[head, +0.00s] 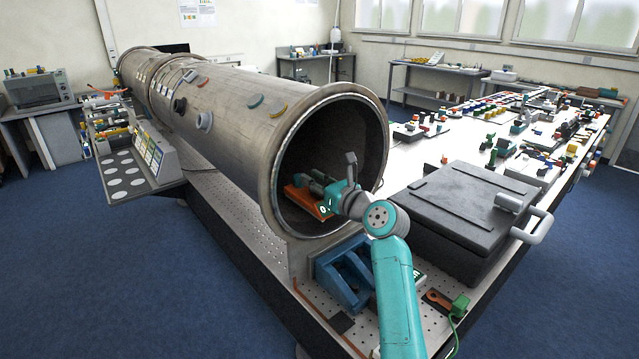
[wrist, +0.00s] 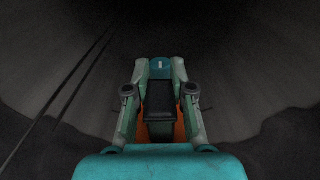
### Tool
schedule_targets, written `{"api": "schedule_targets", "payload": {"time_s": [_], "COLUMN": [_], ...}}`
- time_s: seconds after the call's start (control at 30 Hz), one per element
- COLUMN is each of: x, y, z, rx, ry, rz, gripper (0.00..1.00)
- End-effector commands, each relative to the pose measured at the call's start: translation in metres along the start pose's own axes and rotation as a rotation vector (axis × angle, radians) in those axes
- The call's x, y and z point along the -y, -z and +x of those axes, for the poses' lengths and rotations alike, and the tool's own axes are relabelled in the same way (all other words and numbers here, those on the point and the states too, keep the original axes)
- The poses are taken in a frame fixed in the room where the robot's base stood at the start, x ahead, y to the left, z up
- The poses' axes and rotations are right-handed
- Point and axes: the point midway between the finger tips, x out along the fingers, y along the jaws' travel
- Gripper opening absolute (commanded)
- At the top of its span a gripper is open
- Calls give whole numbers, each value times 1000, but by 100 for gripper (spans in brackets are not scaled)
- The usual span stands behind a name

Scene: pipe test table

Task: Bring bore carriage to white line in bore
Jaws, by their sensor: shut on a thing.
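The bore carriage (head: 307,202) is an orange block just inside the open mouth of the large metal pipe (head: 232,110). My gripper (head: 322,187) reaches into the bore from the front and is shut on the carriage. In the wrist view my gripper (wrist: 160,100) has its two fingers around a dark upright part of the carriage, and the orange of the carriage (wrist: 180,131) shows below and beside the fingers. Two thin dark lines run along the bore wall at left in the wrist view. The deep bore is dark, and I see no white line in it.
A blue support (head: 342,272) stands below the mouth. A dark closed case (head: 468,212) with a handle lies to the right. A sloped panel (head: 150,150) and tray flank the pipe's left side. Many small parts cover the white table behind.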

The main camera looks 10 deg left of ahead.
Motion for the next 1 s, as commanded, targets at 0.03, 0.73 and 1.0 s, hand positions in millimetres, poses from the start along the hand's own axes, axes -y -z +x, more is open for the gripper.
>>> {"api": "schedule_targets", "payload": {"time_s": [0.03, 0.73, 1.0], "x": [0, 0, 0], "y": [-1, 16, 16], "z": [4, 19, 19], "rx": [1, 1, 1], "ry": [-1, 0, 0], "rz": [0, -1, 0], "gripper": [0, 0, 0]}}
